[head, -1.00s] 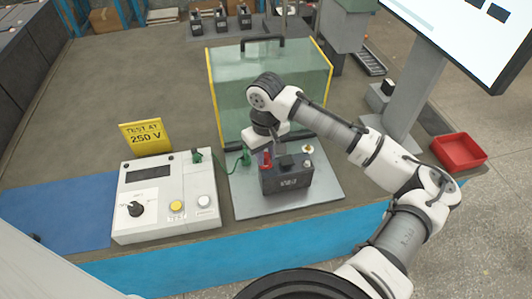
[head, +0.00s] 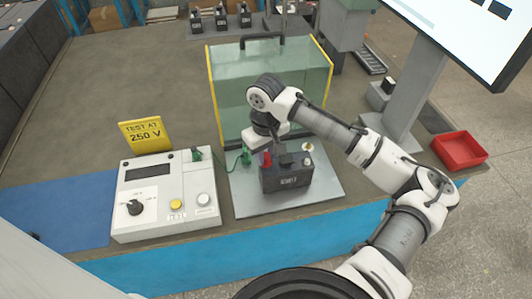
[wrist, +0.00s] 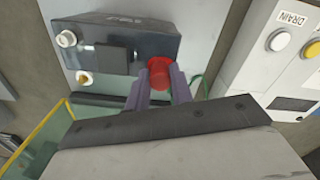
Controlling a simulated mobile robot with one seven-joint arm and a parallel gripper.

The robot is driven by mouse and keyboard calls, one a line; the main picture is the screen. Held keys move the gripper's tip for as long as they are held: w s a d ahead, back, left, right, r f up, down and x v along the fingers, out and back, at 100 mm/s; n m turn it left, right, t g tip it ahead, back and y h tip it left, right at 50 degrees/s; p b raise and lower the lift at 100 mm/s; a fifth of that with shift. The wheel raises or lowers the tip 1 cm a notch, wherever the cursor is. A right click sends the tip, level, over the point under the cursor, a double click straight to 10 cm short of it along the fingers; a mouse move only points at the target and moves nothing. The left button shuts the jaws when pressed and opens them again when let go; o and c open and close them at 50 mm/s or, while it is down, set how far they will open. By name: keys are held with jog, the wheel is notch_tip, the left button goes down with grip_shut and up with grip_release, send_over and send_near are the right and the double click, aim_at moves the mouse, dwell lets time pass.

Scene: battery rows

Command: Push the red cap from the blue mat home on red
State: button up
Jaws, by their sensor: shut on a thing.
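My gripper (wrist: 164,86) is shut on the red cap (wrist: 159,74), which sits between the two fingers in the wrist view. The cap is at the edge of the dark battery (wrist: 135,38), on its terminal side. In the head view the red cap (head: 266,159) is at the left back corner of the battery (head: 286,177). The wrist hides most of the gripper there. The battery stands upright on a grey plate (head: 252,204). I cannot tell how far down the cap sits on the red post. The blue mat (head: 62,212) at left is mostly bare.
A white tester box (head: 168,195) with a knob and buttons stands left of the plate, with a yellow sign (head: 145,135) behind it. A clear yellow-edged guard (head: 222,98) stands behind the battery. A red tray (head: 459,151) is at right.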

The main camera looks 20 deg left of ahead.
jog(key=o, duration=1.5)
jog(key=shift+r+p, duration=2.25)
jog(key=shift+r, duration=0.2)
jog(key=shift+r+p, duration=0.45)
jog(key=shift+r, duration=0.6)
